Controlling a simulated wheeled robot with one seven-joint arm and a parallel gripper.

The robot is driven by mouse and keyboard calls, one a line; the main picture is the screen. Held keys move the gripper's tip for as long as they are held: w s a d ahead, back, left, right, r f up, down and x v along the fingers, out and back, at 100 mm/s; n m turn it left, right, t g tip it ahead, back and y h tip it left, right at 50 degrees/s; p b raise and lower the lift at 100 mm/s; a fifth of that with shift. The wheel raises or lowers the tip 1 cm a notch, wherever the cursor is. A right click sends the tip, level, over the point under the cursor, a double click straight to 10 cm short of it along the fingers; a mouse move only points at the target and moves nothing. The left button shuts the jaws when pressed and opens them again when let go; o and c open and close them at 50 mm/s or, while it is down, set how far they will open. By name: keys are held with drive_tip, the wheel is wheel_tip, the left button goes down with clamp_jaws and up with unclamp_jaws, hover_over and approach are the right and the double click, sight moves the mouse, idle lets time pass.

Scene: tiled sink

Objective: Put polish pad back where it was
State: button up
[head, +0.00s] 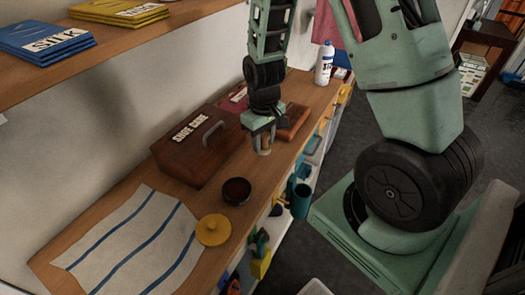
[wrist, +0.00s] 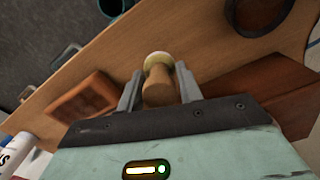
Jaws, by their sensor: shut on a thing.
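The polish pad (head: 264,151) has a wooden handle and a pale cream pad end. My gripper (head: 263,135) is shut on its handle over the wooden counter, to the right of the shoe care box. In the wrist view the fingers stand on both sides of the pad's handle (wrist: 158,88), with the pale end pointing away from the gripper. I cannot tell whether the pad end touches the counter. The brown wooden shoe care box (head: 190,150) stands closed, with a grey handle.
On the counter lie an open dark round tin (head: 237,190), a yellow lid (head: 213,229) and a striped cloth (head: 125,243). A brown block (head: 294,120) lies just behind my gripper. A white bottle (head: 324,62) stands at the far end. A shelf (head: 60,73) overhangs upper left.

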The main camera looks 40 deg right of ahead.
sight(263, 151)
drive_tip(key=shift+f, duration=2.1)
drive_tip(key=shift+f, duration=0.2)
drive_tip(key=o, duration=1)
drive_tip(key=shift+c, duration=0.2)
drive_tip(key=shift+r, duration=0.15)
